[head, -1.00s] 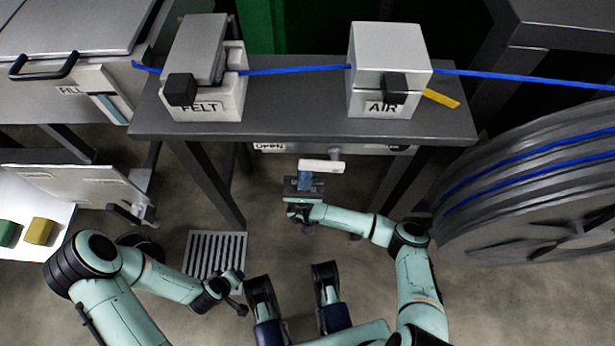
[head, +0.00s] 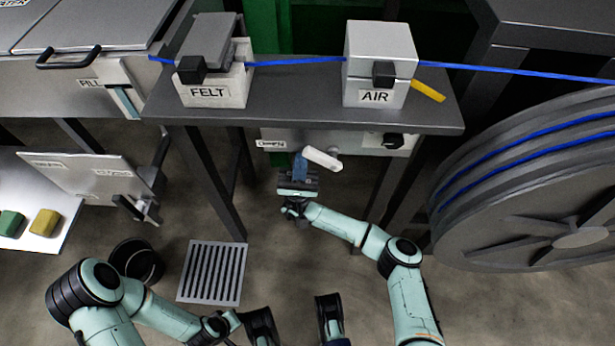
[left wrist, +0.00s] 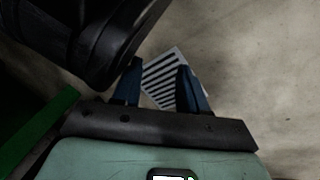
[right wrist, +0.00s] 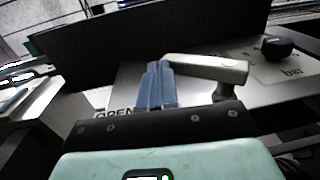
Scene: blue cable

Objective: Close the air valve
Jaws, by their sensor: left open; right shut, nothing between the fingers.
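The air valve's pale lever (head: 322,158) is on a grey panel (head: 350,141) below the bench top, slanting down to the right. In the right wrist view the lever (right wrist: 207,67) runs from beside my fingertips to a pivot at the right. An OPEN label (right wrist: 114,112) shows left of it, partly hidden. My right gripper (head: 301,168) is shut and empty. Its blue fingers (right wrist: 157,85) are beside the lever's free end; I cannot tell whether they touch. My left gripper (left wrist: 160,85) is open and empty above the floor, low at left, away from the valve.
The bench (head: 290,105) carries the FELT box (head: 230,93) and AIR box (head: 380,55), with a blue cable (head: 295,61) through them. A dark knob (head: 392,141) is right of the lever. A large reel (head: 500,190) stands right. A floor grate (head: 212,272) lies left.

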